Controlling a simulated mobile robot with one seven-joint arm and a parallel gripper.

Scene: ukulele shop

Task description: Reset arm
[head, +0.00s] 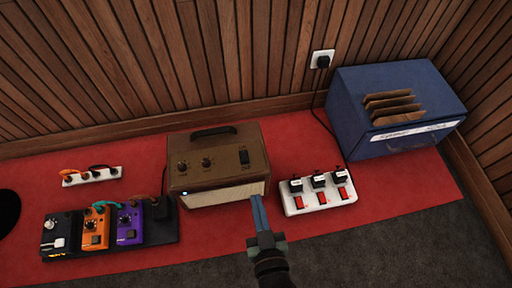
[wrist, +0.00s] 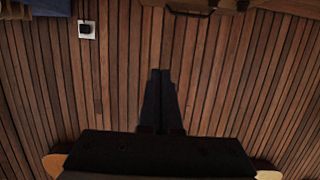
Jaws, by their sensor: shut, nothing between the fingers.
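My gripper (head: 258,207) is in the lower middle of the head view, in front of the brown amplifier (head: 218,165) and left of the white power strip (head: 318,194). Its two long fingers lie together, shut and empty. In the wrist view, the shut fingers (wrist: 160,82) point toward the wood-slat wall (wrist: 225,70). The fingertips overlap the amplifier's right front corner in the head view; I see no sign of anything held.
A pedalboard (head: 165,233) with several pedals lies at the left on the red mat (head: 300,137). A small white strip (head: 92,176) is behind it. A blue box (head: 350,95) stands at the back right, near a wall outlet (head: 322,58). Grey carpet (head: 400,248) is clear in front.

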